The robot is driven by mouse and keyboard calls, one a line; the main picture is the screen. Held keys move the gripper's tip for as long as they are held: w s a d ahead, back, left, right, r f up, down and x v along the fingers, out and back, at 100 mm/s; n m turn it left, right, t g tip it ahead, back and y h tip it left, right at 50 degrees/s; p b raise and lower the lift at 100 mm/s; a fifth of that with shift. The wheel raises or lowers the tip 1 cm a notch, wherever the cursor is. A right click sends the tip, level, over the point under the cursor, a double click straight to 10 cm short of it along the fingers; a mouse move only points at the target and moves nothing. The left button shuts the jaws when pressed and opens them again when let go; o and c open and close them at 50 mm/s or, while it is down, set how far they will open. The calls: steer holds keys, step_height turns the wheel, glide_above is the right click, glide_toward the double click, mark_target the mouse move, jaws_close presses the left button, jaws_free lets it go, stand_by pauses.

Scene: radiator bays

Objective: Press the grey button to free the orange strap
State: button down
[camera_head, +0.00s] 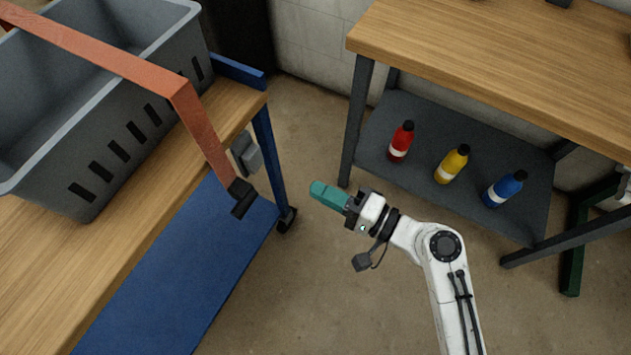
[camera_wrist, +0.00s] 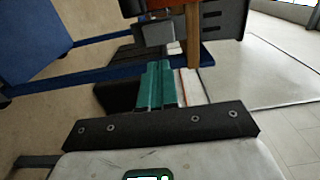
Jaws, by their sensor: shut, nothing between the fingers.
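The orange strap (camera_head: 110,52) runs over the grey crate and down the workbench's front side, ending in a black buckle piece (camera_head: 241,196). A grey block (camera_head: 252,158), which looks like the button, is on the bench end by the blue leg; its pressing face cannot be made out. A grey block (camera_wrist: 153,33) also shows ahead of the fingers in the wrist view, below a strip of orange (camera_wrist: 158,4). My gripper (camera_head: 318,192) has teal fingers, shut and empty, pointing left toward the bench, apart from block and strap. In the wrist view its fingers (camera_wrist: 157,68) are together.
The grey crate (camera_head: 140,128) stands on the wooden bench top (camera_head: 60,255); the blue leg (camera_head: 267,150) is close to the fingertips. A second bench (camera_head: 480,60) at right has red, yellow and blue bottles on its shelf. Floor between the benches is clear.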

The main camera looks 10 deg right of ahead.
mark_target(257, 160)
steer(key=x, duration=1.2)
